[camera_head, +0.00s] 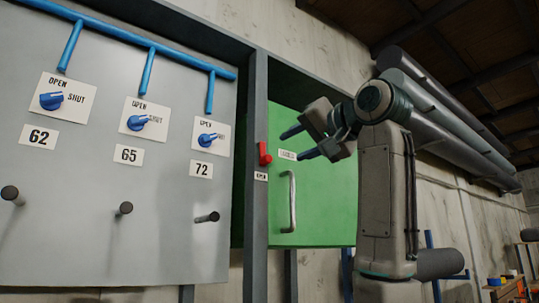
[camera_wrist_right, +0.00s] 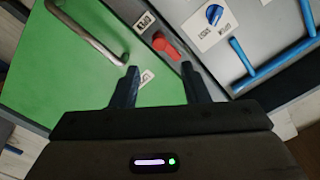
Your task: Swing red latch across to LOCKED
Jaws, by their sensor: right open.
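The red latch (camera_head: 264,154) sits on the dark grey post beside the green door (camera_head: 325,205). A small OPEN label (camera_head: 261,176) is just below it, and a second small label (camera_head: 287,155) is to its right on the door. My right gripper (camera_head: 299,142) is open and empty, to the right of the latch and apart from it. In the right wrist view, the red latch (camera_wrist_right: 166,45) lies just beyond and between my blue-grey fingertips (camera_wrist_right: 160,70). The door label there is partly hidden by a finger. My left gripper is out of view.
A metal handle (camera_head: 291,202) stands out from the green door below the latch. To the left, a grey panel (camera_head: 110,245) carries several blue valves, dark pegs and a blue pipe (camera_head: 148,70). Large grey rolls (camera_head: 450,110) are at the upper right.

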